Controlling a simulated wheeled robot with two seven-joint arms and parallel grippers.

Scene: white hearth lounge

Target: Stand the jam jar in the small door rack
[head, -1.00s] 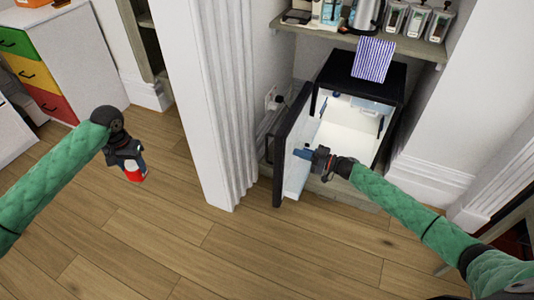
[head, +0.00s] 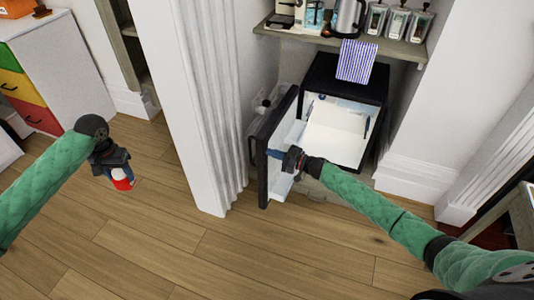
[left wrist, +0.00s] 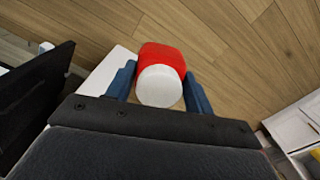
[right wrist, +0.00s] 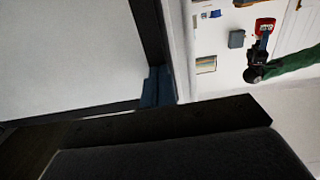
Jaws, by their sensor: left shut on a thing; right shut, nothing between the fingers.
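The jam jar, red with a white end, is held by my left gripper (head: 118,174) over the floor at the left, well apart from the fridge. In the left wrist view the jar (left wrist: 162,58) sits between the two blue fingers, white end toward the camera. The small black fridge (head: 346,78) stands with its door (head: 263,160) open. The door's pale inner side (head: 288,128) shows; I cannot make out the small rack clearly. My right gripper (head: 274,154) is shut and empty at the open door; its closed fingers also show in the right wrist view (right wrist: 157,87).
A white door-frame pillar (head: 190,100) stands between the jar and the fridge. A drawer cabinet (head: 60,50) is at far left. The wooden floor in front is clear.

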